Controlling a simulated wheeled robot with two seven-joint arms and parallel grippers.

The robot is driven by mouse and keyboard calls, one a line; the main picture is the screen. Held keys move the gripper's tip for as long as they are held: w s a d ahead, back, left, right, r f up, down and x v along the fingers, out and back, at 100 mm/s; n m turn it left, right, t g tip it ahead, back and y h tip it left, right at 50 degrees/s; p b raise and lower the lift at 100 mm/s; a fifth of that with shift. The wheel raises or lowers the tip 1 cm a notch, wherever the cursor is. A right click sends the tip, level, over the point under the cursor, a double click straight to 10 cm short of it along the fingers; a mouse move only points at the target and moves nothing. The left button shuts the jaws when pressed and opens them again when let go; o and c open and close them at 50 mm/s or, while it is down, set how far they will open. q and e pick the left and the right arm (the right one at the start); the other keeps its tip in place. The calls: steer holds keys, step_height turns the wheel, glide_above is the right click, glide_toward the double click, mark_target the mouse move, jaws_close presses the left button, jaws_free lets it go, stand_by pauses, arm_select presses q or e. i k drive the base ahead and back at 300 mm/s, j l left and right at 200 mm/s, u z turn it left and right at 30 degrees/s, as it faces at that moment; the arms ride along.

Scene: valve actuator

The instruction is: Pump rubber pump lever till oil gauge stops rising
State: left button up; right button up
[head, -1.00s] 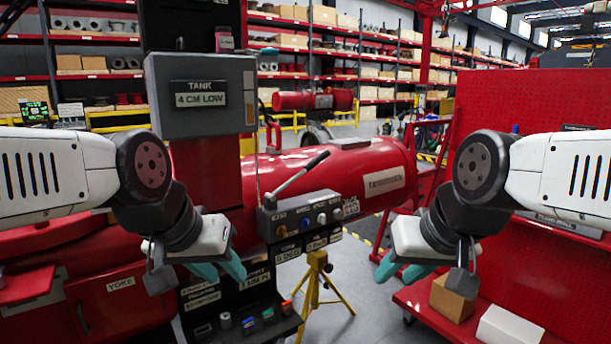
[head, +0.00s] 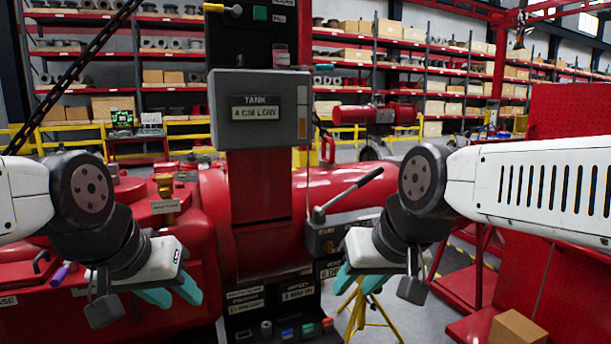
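The pump lever (head: 349,194) is a thin rod with a black grip, tilted up to the right from the grey control box (head: 322,236). The grey tank box (head: 260,110) reads "TANK 4 CM LOW" and has a narrow yellowish gauge strip (head: 302,113) on its right side. My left gripper (head: 175,298) is left of the control box, its teal fingers apart and empty. My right gripper (head: 355,282) is just below and right of the box, empty, fingers apart, with its wrist hiding the box's right part. Neither gripper touches the lever.
Red machine housing (head: 180,225) fills the left and a red cylinder (head: 345,178) lies behind the lever. A yellow tripod (head: 366,310) stands below my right gripper. A red panel (head: 570,200) and a cardboard box (head: 517,328) are at the right.

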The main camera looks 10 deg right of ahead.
mark_target(378, 171)
steer(key=i+l+u, duration=0.15)
steer(key=l+u, duration=0.15)
steer(key=u, duration=0.15)
steer(key=i+l+u, duration=0.1)
steer(key=l+u, duration=0.2)
steer(key=u, duration=0.15)
steer(key=l+u, duration=0.85)
steer(key=k+l, duration=0.1)
steer(key=l, duration=0.3)
steer(key=l+u, duration=0.15)
steer(key=l, duration=0.3)
steer(key=k+l, duration=0.15)
steer(key=l, duration=0.25)
steer(key=k+l+u, duration=0.1)
steer(key=l, duration=0.3)
steer(key=k+l, duration=0.1)
steer(key=l, duration=0.3)
steer(key=k+l+u, duration=0.15)
steer(key=l, duration=0.25)
steer(key=k+l, duration=0.1)
steer(key=l, duration=0.3)
steer(key=k+l+u, duration=0.1)
steer(key=l, duration=0.25)
